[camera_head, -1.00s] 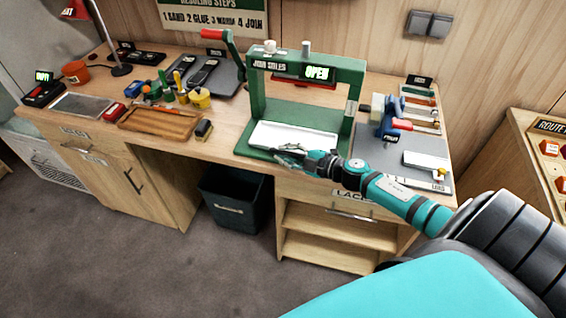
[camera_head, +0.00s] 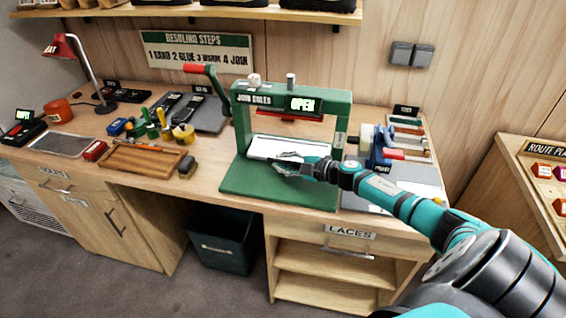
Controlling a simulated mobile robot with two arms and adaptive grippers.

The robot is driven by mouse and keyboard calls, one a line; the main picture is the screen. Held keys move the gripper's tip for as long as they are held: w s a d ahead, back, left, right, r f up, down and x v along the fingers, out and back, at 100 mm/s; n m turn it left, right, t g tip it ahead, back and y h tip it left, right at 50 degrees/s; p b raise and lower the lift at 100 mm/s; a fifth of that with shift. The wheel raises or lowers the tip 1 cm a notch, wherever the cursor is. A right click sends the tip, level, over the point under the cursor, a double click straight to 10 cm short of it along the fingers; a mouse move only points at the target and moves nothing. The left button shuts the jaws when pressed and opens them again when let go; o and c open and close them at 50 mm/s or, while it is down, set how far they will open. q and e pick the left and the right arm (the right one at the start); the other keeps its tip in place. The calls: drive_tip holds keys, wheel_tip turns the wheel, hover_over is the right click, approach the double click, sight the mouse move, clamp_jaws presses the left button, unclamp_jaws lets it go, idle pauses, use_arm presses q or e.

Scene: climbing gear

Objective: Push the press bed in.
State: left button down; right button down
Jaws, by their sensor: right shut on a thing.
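The green press (camera_head: 340,130) stands on the workbench, with a JOIN SOLES label and a lit display reading OPEN. Its white press bed (camera_head: 262,146) lies flat between the uprights, with bare green base (camera_head: 265,188) in front of it. My right gripper (camera_head: 287,160) is at the bed's front edge, right of its middle, and is shut on it. The fingers hide the exact grip and part of that edge. My left gripper is out of view.
A red-handled lever (camera_head: 205,70) rises at the press's left. A blue tool (camera_head: 378,150) on a grey mat stands to the right. A wooden tray (camera_head: 140,160) and several small tools lie to the left. The drawer marked LACES (camera_head: 345,240) is below.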

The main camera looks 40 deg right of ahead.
drive_tip(key=c, duration=1.4)
unclamp_jaws()
drive_tip(key=shift+w+d, duration=0.15)
drive_tip(key=shift+d, duration=0.15)
drive_tip(key=shift+o, duration=0.2)
drive_tip(key=shift+s, duration=0.2)
drive_tip(key=shift+v, duration=3.6)
